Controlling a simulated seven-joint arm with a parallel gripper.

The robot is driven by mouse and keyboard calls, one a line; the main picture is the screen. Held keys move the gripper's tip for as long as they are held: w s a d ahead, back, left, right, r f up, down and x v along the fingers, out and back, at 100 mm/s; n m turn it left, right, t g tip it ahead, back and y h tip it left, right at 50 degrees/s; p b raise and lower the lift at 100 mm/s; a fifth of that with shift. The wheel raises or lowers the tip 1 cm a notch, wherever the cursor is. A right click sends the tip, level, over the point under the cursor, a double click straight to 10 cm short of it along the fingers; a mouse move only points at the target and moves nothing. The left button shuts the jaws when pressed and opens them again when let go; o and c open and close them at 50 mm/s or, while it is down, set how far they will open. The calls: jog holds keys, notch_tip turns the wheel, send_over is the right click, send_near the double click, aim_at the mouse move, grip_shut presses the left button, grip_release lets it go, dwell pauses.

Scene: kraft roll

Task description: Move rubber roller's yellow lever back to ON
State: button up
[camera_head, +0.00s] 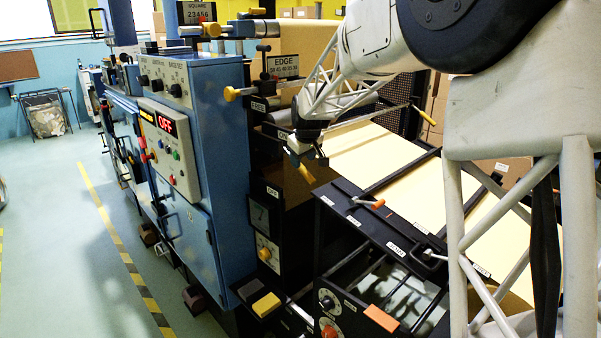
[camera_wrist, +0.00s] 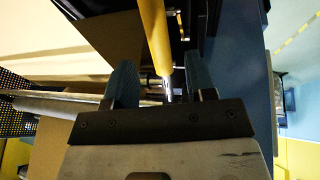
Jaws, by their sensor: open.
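The yellow lever (camera_head: 306,173) shows in the head view just below my gripper (camera_head: 306,151), slanting down to the right, beside the rubber roller area at the end of the paper web. In the wrist view the lever's yellow handle (camera_wrist: 155,35) and its thin metal rod run between my two blue-grey fingers (camera_wrist: 160,80). My gripper is open, with a gap visible between the rod and the left finger. The rod lies nearer the right finger; I cannot tell whether they touch. The lever's pivot and the roller are mostly hidden by my gripper and arm.
A blue control cabinet (camera_head: 222,150) with a red OFF display (camera_head: 166,125) stands left of my gripper. The pale paper web (camera_head: 385,165) runs over a black frame at right. Another yellow-ended rod (camera_head: 425,116) sticks out at right. An EDGE plate (camera_head: 283,66) stands behind.

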aim_at(300, 171)
jog(key=shift+x, duration=3.4)
grip_shut()
